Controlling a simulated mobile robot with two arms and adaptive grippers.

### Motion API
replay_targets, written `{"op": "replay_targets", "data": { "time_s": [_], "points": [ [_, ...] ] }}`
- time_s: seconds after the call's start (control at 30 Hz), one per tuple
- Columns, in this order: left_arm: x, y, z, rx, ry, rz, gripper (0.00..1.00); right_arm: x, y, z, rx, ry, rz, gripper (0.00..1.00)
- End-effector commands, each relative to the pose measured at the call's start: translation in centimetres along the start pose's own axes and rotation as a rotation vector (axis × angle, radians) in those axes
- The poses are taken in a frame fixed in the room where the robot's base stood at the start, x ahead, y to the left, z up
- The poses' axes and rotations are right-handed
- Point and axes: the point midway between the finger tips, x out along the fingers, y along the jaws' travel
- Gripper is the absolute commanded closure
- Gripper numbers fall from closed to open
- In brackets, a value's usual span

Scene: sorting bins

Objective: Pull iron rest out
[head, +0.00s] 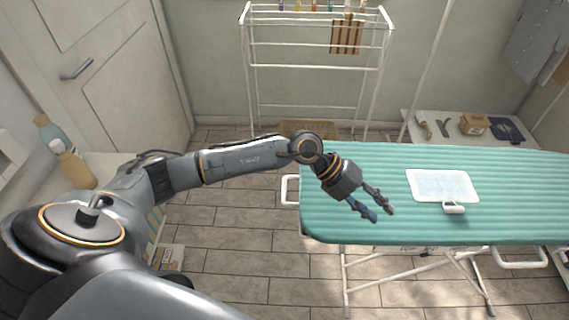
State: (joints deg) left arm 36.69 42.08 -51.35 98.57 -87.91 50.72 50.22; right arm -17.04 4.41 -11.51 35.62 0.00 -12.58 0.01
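A teal ironing board (330,165) stretches across the right half of the head view. A white loop-shaped rail (289,190) sticks out from its left end; it looks like the iron rest. Another white loop (521,264) hangs below the front edge at the right. A white flat plate (440,182) with a small white handle (454,207) lies on the board. My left gripper (382,213) is over the board's left part, right of the left-end rail and left of the plate. Its two fingers are apart with nothing between them. My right gripper is not in view.
A white drying rack (316,67) stands behind the board. A low white table (410,122) with small items is at the back right. Bottles (72,165) stand on a counter at the left. Tiled floor (235,215) is open left of the board.

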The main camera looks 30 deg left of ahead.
Motion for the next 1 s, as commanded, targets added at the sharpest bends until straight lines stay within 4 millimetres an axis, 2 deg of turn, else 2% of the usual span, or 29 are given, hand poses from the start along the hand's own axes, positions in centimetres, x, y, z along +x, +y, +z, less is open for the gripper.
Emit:
{"op": "replay_targets", "data": {
  "time_s": [0.03, 0.1, 0.2, 0.3, 0.43, 0.5, 0.6, 0.77, 1.0],
  "points": [
    [-1.9, 2.9, 2.2, 0.01, -0.029, 0.153, 0.66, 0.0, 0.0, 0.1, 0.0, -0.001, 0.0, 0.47],
    [-4.7, 6.8, 4.4, -0.003, -0.063, 0.353, 0.66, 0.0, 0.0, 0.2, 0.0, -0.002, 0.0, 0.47],
    [-9.4, 10.9, 7.1, -0.046, -0.126, 0.586, 0.66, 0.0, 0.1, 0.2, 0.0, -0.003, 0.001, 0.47],
    [-13.7, 13.5, 8.8, -0.095, -0.185, 0.755, 0.66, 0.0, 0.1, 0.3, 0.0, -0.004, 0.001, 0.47],
    [-17.3, 15.3, 9.9, -0.145, -0.234, 0.884, 0.66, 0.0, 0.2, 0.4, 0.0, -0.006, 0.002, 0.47],
    [-18.2, 15.7, 10.1, -0.159, -0.247, 0.914, 0.66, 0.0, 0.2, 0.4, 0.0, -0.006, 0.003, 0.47],
    [-18.6, 16.1, 10.2, -0.166, -0.253, 0.929, 0.66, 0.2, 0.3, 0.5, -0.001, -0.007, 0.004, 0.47],
    [-18.0, 16.7, 10.3, -0.165, -0.251, 0.928, 0.66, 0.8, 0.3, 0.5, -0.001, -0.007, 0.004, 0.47],
    [-16.5, 18.7, 10.6, -0.164, -0.25, 0.926, 0.66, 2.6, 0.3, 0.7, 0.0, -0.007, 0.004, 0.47]
  ]
}}
